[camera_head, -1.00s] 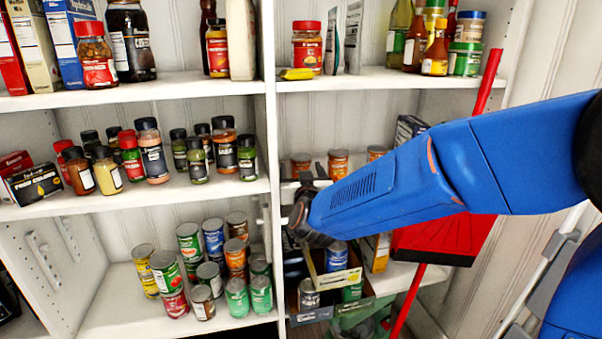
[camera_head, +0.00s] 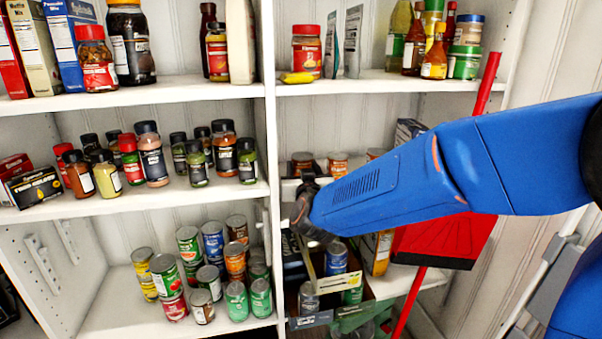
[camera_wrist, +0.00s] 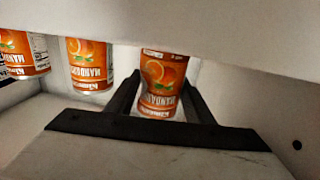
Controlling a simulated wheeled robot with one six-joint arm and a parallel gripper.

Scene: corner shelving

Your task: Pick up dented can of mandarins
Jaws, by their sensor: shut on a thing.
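The dented can of mandarins (camera_wrist: 160,72) is orange with fruit on its label and looks pinched in at the middle. It appears upside down in the wrist view, between the two dark fingers of my gripper (camera_wrist: 161,92), which is shut on it. A pale band across the top of that view hides one end of the can. In the head view the can (camera_head: 302,160) is the leftmost of the orange cans on the right unit's middle shelf, with my gripper (camera_head: 303,187) just below and in front of it. Whether it is off the shelf cannot be told.
Two more mandarin cans (camera_wrist: 90,65) (camera_wrist: 25,55) stand to one side in the wrist view. Below my gripper is an open carton (camera_head: 335,283) with cans. A shelf divider (camera_head: 270,120) rises at the left. A red dustpan (camera_head: 440,240) stands at the right.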

